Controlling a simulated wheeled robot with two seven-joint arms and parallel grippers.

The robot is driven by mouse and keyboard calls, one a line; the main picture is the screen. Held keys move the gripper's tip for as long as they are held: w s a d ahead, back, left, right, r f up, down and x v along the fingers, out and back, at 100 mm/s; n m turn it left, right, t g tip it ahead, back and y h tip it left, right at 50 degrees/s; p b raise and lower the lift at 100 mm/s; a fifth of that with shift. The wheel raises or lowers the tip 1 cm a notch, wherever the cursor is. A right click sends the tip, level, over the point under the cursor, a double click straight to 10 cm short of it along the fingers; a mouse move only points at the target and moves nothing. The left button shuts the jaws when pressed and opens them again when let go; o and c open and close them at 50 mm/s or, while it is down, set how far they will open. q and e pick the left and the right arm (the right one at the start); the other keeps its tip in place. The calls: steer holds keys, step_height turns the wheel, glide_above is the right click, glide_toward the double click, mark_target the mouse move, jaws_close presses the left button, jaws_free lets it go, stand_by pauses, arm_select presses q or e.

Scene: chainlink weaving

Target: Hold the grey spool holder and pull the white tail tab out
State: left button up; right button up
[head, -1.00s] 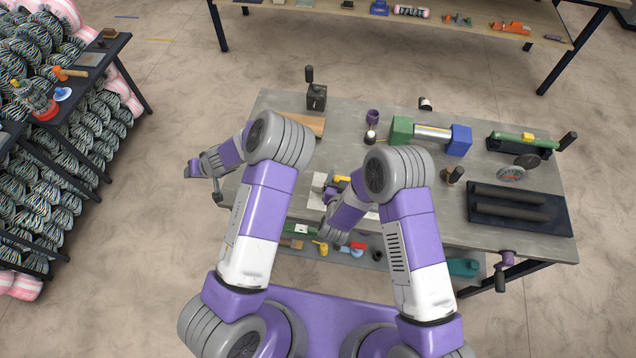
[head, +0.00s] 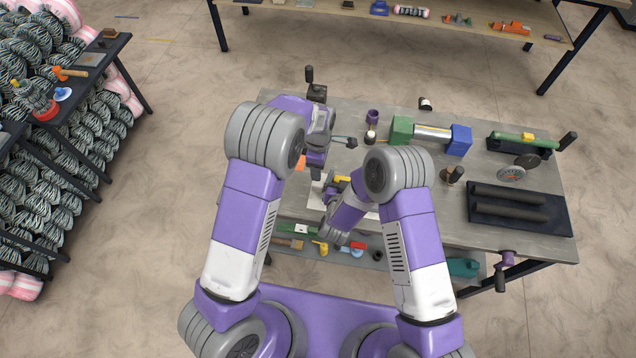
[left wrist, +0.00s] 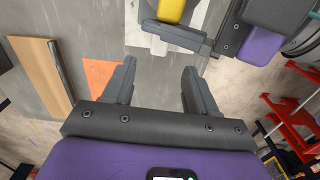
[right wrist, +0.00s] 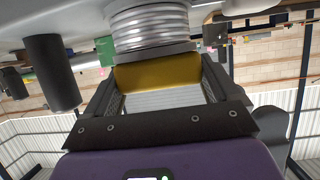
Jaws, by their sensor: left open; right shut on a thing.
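My right gripper (right wrist: 158,72) is shut on a yellow piece (right wrist: 155,76). A silver ribbed coil (right wrist: 150,24) sits just beyond that piece, and I cannot tell how the two join. The yellow piece also shows in the left wrist view (left wrist: 172,9), with a small white piece (left wrist: 158,46) at its near end that may be the tail tab. I cannot make out the grey spool holder surely. My left gripper (left wrist: 159,66) is open and empty over the table, short of the white piece.
An orange patch (left wrist: 101,73) and a wooden board (left wrist: 40,72) lie left of my left gripper. A green block (head: 401,130) and a blue block (head: 459,140) stand at the back. A black tray with dark rods (head: 482,217) is at the right.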

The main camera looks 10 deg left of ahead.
mark_target(318, 183)
arm_select(q)
step_height(318, 183, down, 11)
steer(key=shift+a, duration=0.1)
steer(key=shift+c, duration=0.3)
jaws_close()
